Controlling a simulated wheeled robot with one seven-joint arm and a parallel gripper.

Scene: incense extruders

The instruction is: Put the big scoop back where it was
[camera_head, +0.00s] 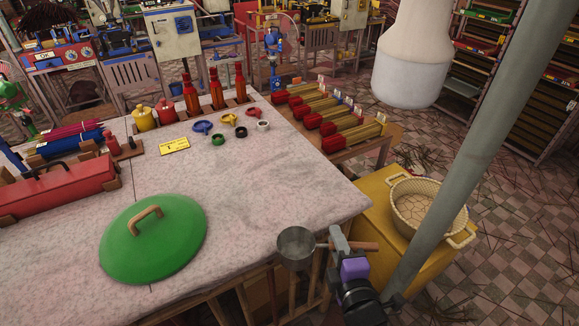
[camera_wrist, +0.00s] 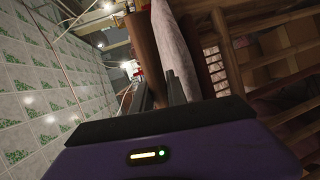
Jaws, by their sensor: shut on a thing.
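The big scoop, with a round grey metal bowl (camera_head: 296,247) and a brown wooden handle (camera_head: 366,246), is at the front right edge of the table. My gripper (camera_head: 338,243) is shut on the handle, with the bowl to its left and the handle's end sticking out to its right. The bowl opens upward and looks roughly level. In the wrist view the brown handle (camera_wrist: 142,50) runs up past the fingers (camera_wrist: 160,95). I cannot tell whether the bowl touches the table edge.
A green lid (camera_head: 165,255) lies on the pale table (camera_head: 260,195). Wooden bars (camera_head: 308,290) stand below the table edge under the scoop. Bottles (camera_head: 216,90), small rings and a red box (camera_head: 60,188) stand farther back.

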